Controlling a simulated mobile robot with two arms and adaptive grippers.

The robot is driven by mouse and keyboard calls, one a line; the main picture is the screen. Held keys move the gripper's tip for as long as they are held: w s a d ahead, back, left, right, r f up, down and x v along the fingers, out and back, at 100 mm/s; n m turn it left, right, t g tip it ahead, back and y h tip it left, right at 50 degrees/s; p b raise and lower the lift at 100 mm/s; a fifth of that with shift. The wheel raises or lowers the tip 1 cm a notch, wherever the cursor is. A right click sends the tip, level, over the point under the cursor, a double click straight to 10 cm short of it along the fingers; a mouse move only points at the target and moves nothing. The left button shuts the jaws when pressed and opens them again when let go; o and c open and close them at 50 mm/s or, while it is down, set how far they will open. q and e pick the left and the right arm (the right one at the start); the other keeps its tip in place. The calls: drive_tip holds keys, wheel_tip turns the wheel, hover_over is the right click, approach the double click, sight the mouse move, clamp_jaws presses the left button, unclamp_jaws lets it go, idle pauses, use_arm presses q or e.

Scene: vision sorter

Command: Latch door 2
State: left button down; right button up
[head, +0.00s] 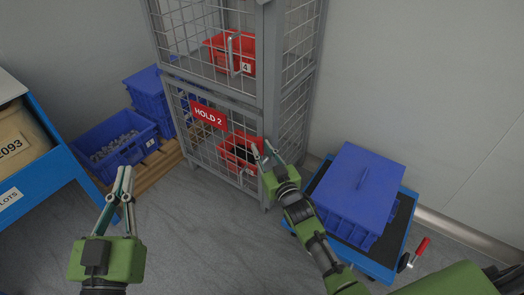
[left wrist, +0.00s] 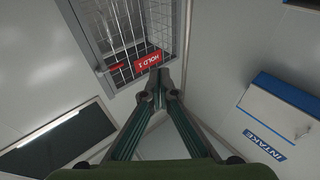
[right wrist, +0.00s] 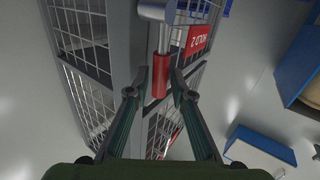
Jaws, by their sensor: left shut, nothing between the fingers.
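Door 2 is the lower mesh door of the grey cage, with a red HOLD 2 sign (head: 208,114); the sign also shows in the right wrist view (right wrist: 198,40). The door looks closed or nearly so; I cannot tell whether it is fully flush. A latch handle with a red grip (right wrist: 160,82) hangs from a grey round boss (right wrist: 156,11). My right gripper (right wrist: 160,93) is open, its fingers on either side of the red grip, with gaps visible. It also shows at the door's right edge in the head view (head: 262,150). My left gripper (head: 123,180) is shut and empty, well left of the cage.
A red bin (head: 240,150) sits behind door 2, and another (head: 230,52) is above. Blue bins (head: 120,140) stand on a pallet left of the cage. A blue crate (head: 355,190) on a cart stands at right. Floor before the cage is clear.

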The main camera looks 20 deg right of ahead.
drive_tip(key=shift+w, duration=0.3)
use_arm(q)
drive_tip(key=shift+s+r+t, duration=0.1)
drive_tip(key=shift+r+t, duration=0.2)
drive_tip(key=shift+r, duration=0.15)
use_arm(e)
drive_tip(key=shift+c, duration=0.5)
clamp_jaws()
